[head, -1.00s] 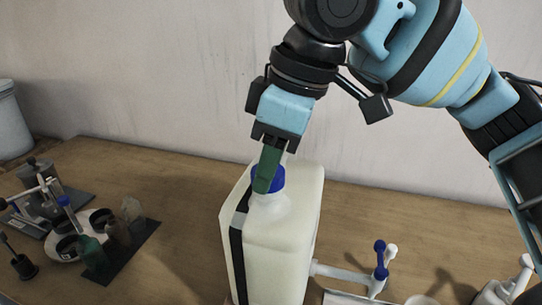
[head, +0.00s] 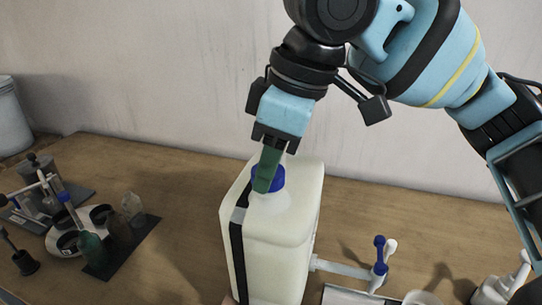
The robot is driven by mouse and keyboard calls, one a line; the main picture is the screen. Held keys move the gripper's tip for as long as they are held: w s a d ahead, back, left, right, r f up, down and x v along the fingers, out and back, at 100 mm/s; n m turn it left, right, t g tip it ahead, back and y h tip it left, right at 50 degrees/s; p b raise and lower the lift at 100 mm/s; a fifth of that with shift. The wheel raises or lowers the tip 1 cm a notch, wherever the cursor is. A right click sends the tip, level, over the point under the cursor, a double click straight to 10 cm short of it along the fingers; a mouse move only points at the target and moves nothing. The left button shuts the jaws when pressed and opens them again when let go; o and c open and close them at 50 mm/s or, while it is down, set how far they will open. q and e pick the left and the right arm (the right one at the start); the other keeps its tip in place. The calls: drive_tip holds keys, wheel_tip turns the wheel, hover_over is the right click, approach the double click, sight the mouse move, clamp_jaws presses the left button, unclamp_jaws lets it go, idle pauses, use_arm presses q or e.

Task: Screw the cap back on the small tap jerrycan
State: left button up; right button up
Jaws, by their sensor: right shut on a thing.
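The small tap jerrycan (head: 282,232) is a cream-white canister with a dark vertical strip, standing on the wooden table. A white tap with a blue handle (head: 379,252) sticks out low on its right side. The blue cap (head: 278,180) sits at the neck on top of the jerrycan. My right gripper (head: 266,180) comes down from above with its green fingers shut on the cap; the fingers hide part of the cap. Whether the cap's thread is engaged cannot be told. My left gripper is not in view.
On the left, a dark board holds small bottles (head: 92,247) beside a round white holder with dark cups. A grey bucket (head: 12,120) stands at the far left. A white bottle (head: 492,290) is at the lower right. A wall closes the back.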

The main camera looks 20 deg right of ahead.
drive_tip(key=shift+f, duration=0.1)
idle(0.5)
drive_tip(key=m, duration=0.3)
drive_tip(key=shift+a+m+t+h, duration=0.1)
drive_tip(key=shift+m+t+h, duration=0.2)
drive_tip(key=shift+m+h, duration=0.1)
drive_tip(key=shift+f+m, duration=0.1)
drive_tip(key=shift+m, duration=0.9)
drive_tip(key=shift+s, duration=0.1)
drive_tip(key=m+h, duration=0.1)
drive_tip(key=m, duration=0.1)
drive_tip(key=shift+a+m+t, duration=0.1)
drive_tip(key=shift+m+t, duration=0.2)
drive_tip(key=shift+m, duration=0.1)
drive_tip(key=shift+m+h, duration=0.4)
drive_tip(key=shift+m, duration=1.1)
drive_tip(key=shift+a+m+h, duration=0.1)
drive_tip(key=shift+m+h, duration=0.2)
drive_tip(key=shift+m, duration=0.7)
drive_tip(key=m+h, duration=0.1)
drive_tip(key=m, duration=0.2)
drive_tip(key=shift+f+m, duration=0.1)
drive_tip(key=shift+m, duration=0.2)
